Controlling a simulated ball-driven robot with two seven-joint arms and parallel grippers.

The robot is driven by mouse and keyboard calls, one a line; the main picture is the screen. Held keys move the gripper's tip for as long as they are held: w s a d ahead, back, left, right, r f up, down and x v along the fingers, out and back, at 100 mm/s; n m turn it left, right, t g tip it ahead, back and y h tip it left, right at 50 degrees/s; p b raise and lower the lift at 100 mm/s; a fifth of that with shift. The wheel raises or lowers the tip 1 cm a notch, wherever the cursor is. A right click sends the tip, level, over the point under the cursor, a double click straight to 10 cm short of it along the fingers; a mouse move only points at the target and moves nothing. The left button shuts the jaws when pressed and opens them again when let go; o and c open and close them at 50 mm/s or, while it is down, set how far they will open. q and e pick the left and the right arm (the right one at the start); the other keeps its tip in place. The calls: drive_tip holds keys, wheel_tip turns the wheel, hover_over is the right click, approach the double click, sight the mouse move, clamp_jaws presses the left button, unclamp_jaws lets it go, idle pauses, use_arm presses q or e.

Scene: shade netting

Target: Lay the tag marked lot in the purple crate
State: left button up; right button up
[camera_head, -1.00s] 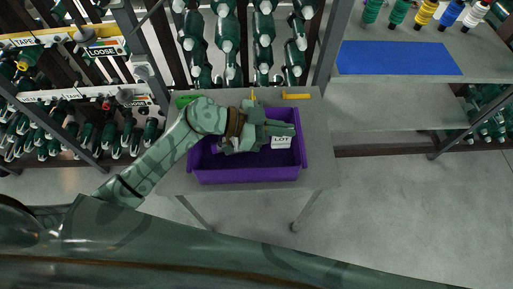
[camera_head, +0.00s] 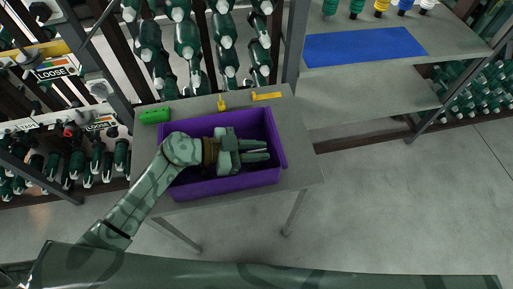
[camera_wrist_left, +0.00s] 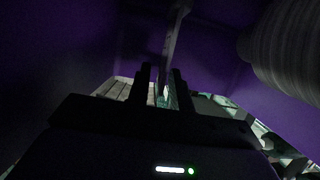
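The purple crate (camera_head: 225,187) stands on a small grey table. My left gripper (camera_head: 268,150) is inside the crate's outline, pointing right. Its two fingers are apart with a dark gap between them. In the left wrist view the fingers (camera_wrist_left: 162,85) also stand apart, low inside the dark purple walls. The tag marked lot cannot be made out now in either view. A small pale patch shows between the fingers in the wrist view, too dark to identify. My right gripper is not in view.
A green item (camera_head: 155,116), a small yellow item (camera_head: 221,103) and a yellow bar (camera_head: 267,96) lie behind the crate. A blue mat (camera_head: 365,46) lies on the right shelf. A ribbed cylinder (camera_wrist_left: 290,50) shows inside the crate. Racks stand behind and left.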

use_arm(q)
drive_tip(key=shift+a+r, duration=0.1)
drive_tip(key=shift+r, duration=0.1)
drive_tip(key=p+v, duration=0.2)
drive_tip(key=v, duration=0.5)
drive_tip(key=shift+s+a, duration=0.1)
drive_tip(key=shift+a, duration=0.05)
